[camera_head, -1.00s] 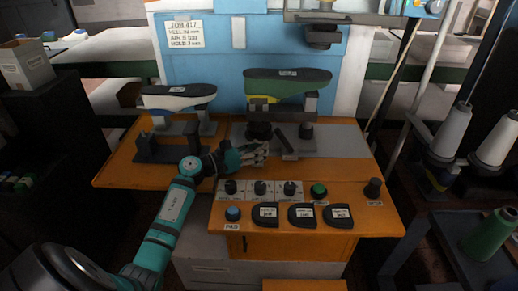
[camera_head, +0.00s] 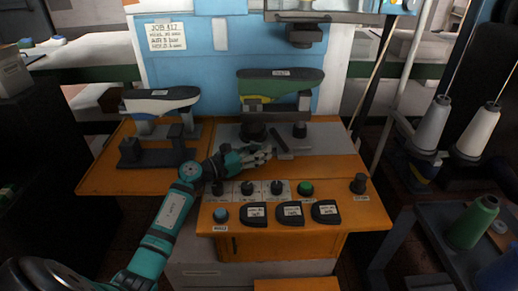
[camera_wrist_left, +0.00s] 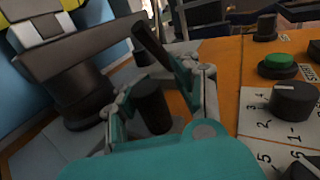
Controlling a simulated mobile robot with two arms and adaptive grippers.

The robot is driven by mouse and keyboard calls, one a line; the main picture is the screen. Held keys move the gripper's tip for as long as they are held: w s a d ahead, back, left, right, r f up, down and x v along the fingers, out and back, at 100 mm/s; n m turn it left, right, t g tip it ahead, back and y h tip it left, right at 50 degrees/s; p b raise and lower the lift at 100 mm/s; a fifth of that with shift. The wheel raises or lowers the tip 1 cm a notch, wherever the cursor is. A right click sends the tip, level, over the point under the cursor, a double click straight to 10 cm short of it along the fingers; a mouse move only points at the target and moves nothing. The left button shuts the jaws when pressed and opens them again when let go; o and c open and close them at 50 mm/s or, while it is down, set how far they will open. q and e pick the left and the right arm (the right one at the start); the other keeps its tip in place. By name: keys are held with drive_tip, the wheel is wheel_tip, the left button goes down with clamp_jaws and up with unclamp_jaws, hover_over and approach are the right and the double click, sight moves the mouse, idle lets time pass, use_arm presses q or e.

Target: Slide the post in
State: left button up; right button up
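The green last (camera_head: 281,83) sits on a dark stand over the grey plate of the orange bench. Under its right part is a short dark post (camera_head: 300,130). A slanted dark bar (camera_head: 279,139) is just in front; it also shows in the left wrist view (camera_wrist_left: 150,42). My left gripper (camera_head: 268,154) reaches in from the left, near the bar's lower end. In the left wrist view its fingers (camera_wrist_left: 158,95) are spread on either side of a short dark upright cylinder (camera_wrist_left: 152,108), with gaps showing. The hand hides this cylinder in the head view. My right gripper is out of view.
A white-and-blue last (camera_head: 160,100) stands on its own dark stand to the left. A panel with knobs, a green button (camera_head: 305,188) and black pads (camera_head: 290,210) lies in front of the hand. The plate's right side is clear.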

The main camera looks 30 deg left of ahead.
use_arm(q)
drive_tip(key=o, duration=0.4)
drive_tip(key=shift+a+r, duration=0.1)
drive_tip(key=v, duration=1.2)
